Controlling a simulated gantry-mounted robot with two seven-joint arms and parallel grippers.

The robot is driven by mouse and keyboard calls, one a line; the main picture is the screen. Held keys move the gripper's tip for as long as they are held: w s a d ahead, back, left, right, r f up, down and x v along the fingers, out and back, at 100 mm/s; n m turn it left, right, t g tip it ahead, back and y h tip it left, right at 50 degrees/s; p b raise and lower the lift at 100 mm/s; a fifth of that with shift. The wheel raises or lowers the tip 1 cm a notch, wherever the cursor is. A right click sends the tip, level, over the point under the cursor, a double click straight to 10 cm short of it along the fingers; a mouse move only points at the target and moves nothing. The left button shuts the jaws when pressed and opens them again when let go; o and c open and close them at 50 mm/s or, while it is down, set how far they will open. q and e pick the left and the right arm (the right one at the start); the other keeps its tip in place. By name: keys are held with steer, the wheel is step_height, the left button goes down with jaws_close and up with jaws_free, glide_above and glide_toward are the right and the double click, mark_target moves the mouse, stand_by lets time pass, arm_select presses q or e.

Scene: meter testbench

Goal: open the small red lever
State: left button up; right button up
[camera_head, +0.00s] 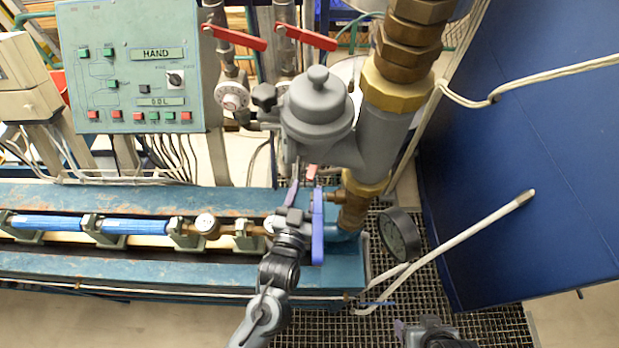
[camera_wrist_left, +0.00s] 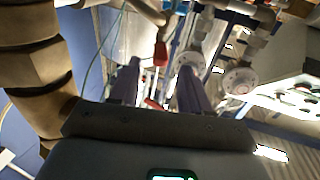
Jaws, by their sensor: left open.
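The small red lever (camera_head: 311,172) shows as a short pinkish-red piece below the grey valve body, just beyond my left gripper (camera_head: 305,192). In the left wrist view a small red piece (camera_wrist_left: 152,104), likely this lever, shows low between the fingers, partly hidden by the gripper's own body. My left gripper, which also shows in the left wrist view (camera_wrist_left: 159,68), is open, with its two purple fingers apart and nothing held. My right gripper (camera_head: 428,328) is at the bottom edge over the grating, partly cut off; its opening is unclear.
Two larger red levers (camera_head: 234,37) (camera_head: 306,36) sit on pipes at the back. The grey valve body (camera_head: 317,112), brass pipe (camera_head: 398,83) and black gauge (camera_head: 399,235) crowd the left gripper. A control panel (camera_head: 130,66) stands back left, a blue panel (camera_head: 530,140) right.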

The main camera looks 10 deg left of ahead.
arm_select(q)
steer(key=shift+s+a, duration=0.1)
steer(key=shift+s, duration=1.1)
steer(key=shift+c, duration=0.3)
